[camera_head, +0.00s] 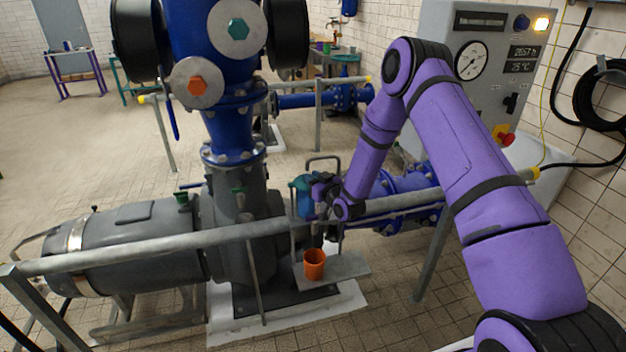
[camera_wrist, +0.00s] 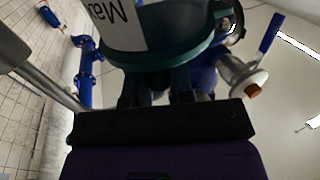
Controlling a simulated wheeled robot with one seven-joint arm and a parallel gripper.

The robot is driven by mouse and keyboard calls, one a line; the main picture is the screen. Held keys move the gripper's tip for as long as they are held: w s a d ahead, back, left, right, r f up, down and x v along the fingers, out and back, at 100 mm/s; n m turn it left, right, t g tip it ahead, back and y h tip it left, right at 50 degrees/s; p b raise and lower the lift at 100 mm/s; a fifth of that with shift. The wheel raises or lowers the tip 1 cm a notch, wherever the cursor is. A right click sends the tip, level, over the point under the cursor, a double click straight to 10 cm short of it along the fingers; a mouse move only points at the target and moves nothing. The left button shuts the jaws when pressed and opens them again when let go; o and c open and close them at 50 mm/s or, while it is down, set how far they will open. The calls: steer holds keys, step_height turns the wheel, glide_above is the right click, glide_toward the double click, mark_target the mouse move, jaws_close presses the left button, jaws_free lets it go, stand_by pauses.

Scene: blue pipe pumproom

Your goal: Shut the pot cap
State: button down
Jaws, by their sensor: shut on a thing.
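The teal pot (camera_head: 302,199) stands by the grey railing, beside the blue pump column. It fills the top of the wrist view (camera_wrist: 160,35), where a white label on it reads upside down. My gripper (camera_head: 322,194) is at the right side of the pot and partly covers it. In the wrist view my gripper (camera_wrist: 157,92) has its two dark fingers against a narrow teal part at the pot's end, which looks like the pot cap (camera_wrist: 158,78). The fingers are shut on it. They hide most of the cap, so its exact angle cannot be told.
An orange cup (camera_head: 314,264) stands on a small grey plate (camera_head: 345,267) below the pot. The grey railing (camera_head: 170,246) crosses in front of the pump. A grey control cabinet (camera_head: 440,110) stands at the right. Open tiled floor (camera_head: 90,140) lies at the left.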

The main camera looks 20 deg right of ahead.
steer(key=c, duration=1)
jaws_free()
steer(key=v, duration=1)
steer(key=shift+s+d, duration=0.2)
steer(key=shift+s, duration=0.1)
steer(key=shift+r, duration=0.1)
